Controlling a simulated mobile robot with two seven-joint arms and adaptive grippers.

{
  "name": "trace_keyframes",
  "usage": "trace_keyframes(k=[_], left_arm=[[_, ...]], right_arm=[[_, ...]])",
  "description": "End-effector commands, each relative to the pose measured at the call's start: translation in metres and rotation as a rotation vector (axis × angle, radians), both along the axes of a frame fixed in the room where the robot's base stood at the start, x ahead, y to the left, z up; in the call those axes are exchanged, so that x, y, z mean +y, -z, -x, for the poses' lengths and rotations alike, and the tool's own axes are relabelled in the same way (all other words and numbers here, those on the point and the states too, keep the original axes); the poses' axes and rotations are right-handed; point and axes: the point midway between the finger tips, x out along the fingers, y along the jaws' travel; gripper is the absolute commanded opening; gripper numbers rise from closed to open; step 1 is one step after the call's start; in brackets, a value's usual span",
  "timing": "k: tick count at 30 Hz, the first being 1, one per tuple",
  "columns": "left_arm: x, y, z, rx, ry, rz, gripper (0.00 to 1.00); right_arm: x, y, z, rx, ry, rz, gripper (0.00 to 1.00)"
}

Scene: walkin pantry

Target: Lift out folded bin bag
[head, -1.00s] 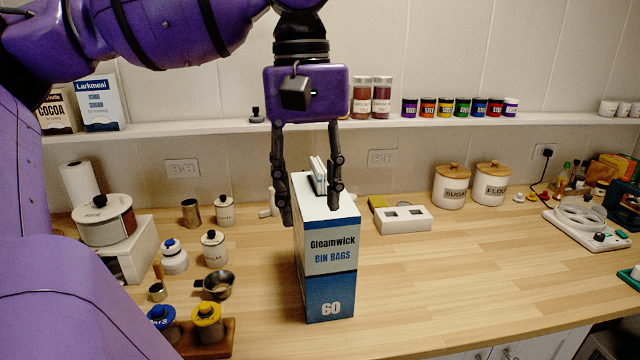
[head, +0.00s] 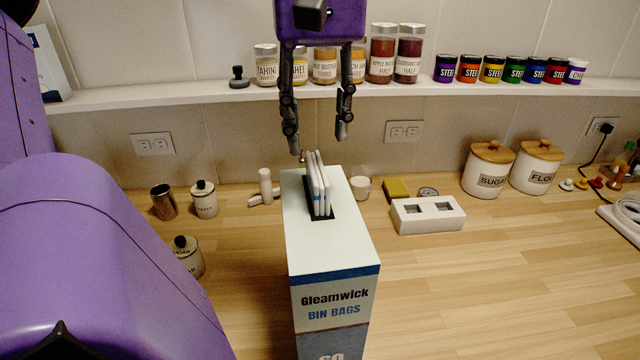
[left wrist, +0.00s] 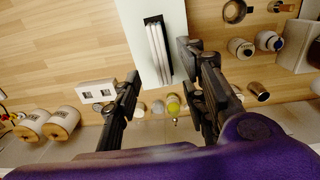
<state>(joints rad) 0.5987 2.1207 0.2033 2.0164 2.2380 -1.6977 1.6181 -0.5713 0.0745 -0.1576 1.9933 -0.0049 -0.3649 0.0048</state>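The bin bag box (head: 335,256) is white and blue, marked Gleamwick Bin Bags, and stands upright on the wooden counter. Several folded white bin bags (head: 318,184) stick up side by side from the dark slot in its top. My left gripper (head: 319,148) is open and empty, above and behind the box, with fingers pointing down. In the left wrist view the left gripper (left wrist: 163,98) has its fingers spread, with the box top (left wrist: 178,38) and the folded bags (left wrist: 158,52) showing beyond and between them. My right gripper is not in view.
A white block with two square openings (head: 428,214) lies right of the box. Sugar (head: 488,170) and flour canisters (head: 537,167) stand further right. A shelf (head: 220,98) with jars runs behind my gripper.

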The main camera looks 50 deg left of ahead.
Motion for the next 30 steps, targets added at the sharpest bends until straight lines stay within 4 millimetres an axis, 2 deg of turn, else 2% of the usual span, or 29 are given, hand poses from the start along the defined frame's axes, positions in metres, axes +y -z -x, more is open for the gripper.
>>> trace_keyframes(k=[9, 18, 26, 27, 30], left_arm=[[0.0, 0.032, 0.001, 0.002, 0.002, 0.002, 0.39], [0.0, 0.073, 0.0, 0.001, 0.0, 0.002, 0.39], [0.001, 0.078, 0.0, -0.001, -0.001, 0.001, 0.39], [0.001, 0.078, 0.0, -0.001, -0.001, 0.001, 0.38], [0.001, 0.078, 0.0, -0.001, -0.001, 0.001, 0.25]], right_arm=[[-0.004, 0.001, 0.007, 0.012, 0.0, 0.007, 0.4], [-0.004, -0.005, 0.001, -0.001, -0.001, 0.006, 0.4], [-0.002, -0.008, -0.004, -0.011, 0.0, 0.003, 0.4], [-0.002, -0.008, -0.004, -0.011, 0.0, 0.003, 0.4], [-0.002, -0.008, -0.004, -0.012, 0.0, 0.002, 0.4]])
